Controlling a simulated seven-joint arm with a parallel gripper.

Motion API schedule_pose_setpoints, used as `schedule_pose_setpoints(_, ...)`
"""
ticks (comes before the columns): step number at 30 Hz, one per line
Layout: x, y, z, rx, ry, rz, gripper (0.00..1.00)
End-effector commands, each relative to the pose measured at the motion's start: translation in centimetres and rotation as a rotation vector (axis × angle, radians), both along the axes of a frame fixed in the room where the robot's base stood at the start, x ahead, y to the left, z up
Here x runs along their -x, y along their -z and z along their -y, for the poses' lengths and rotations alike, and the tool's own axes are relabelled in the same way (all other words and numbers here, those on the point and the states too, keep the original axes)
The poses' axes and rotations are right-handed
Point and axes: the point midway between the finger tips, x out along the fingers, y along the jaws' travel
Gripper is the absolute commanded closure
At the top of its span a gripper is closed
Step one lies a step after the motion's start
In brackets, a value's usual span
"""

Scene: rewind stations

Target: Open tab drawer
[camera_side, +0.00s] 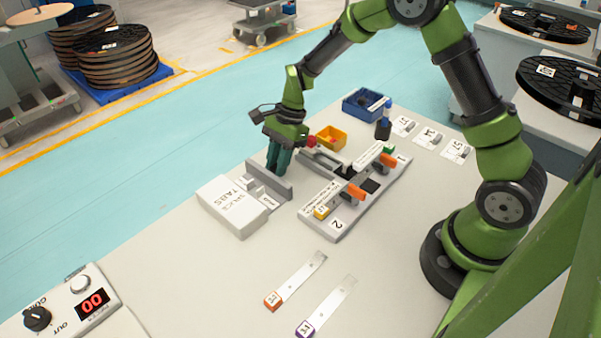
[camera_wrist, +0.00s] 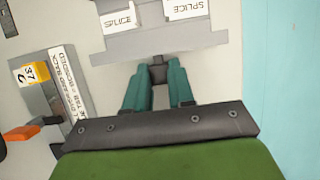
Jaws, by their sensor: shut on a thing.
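The tab drawer is a white box (camera_side: 232,207) labelled "SPLICE TABS" on the table in the side view. Its grey front panel (camera_side: 283,190) stands out from the box, with white label pieces in the gap between. In the wrist view the grey front (camera_wrist: 160,45) crosses the top, with two white pieces marked "SPLICE" (camera_wrist: 187,9) behind it. My gripper (camera_side: 277,170) is at the panel's outer side, pointing down. In the wrist view its teal fingers (camera_wrist: 158,84) are shut on the small dark drawer handle (camera_wrist: 158,73), which they partly hide.
A grey splice station (camera_side: 338,222) with orange levers lies just right of the drawer. A yellow bin (camera_side: 331,138) and a blue bin (camera_side: 366,104) stand behind. Two tagged strips (camera_side: 297,280) lie in front. A counter box (camera_side: 78,308) is at lower left.

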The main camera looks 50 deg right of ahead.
Motion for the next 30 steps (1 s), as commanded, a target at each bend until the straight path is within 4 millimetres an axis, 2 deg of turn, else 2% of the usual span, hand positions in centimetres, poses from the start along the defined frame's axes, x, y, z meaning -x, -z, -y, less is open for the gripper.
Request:
schedule_pose_setpoints(5, 0.0, -0.1, -0.1, -0.001, -0.001, 0.000, 1.00)
schedule_pose_setpoints(6, 0.0, -0.1, -0.1, -0.001, 0.000, 0.000, 0.72)
schedule_pose_setpoints(10, 0.0, -0.1, -0.1, -0.001, -0.001, 0.000, 0.52)
schedule_pose_setpoints(18, 0.0, -0.1, -0.1, 0.000, 0.000, 0.000, 0.51)
schedule_pose_setpoints(22, -0.1, -0.7, 0.2, 0.000, 0.000, 0.003, 0.51)
schedule_pose_setpoints(26, -0.1, -2.5, 0.9, 0.000, 0.002, 0.006, 0.51)
schedule_pose_setpoints(30, -0.1, -5.5, 2.2, 0.001, 0.001, 0.006, 0.51)
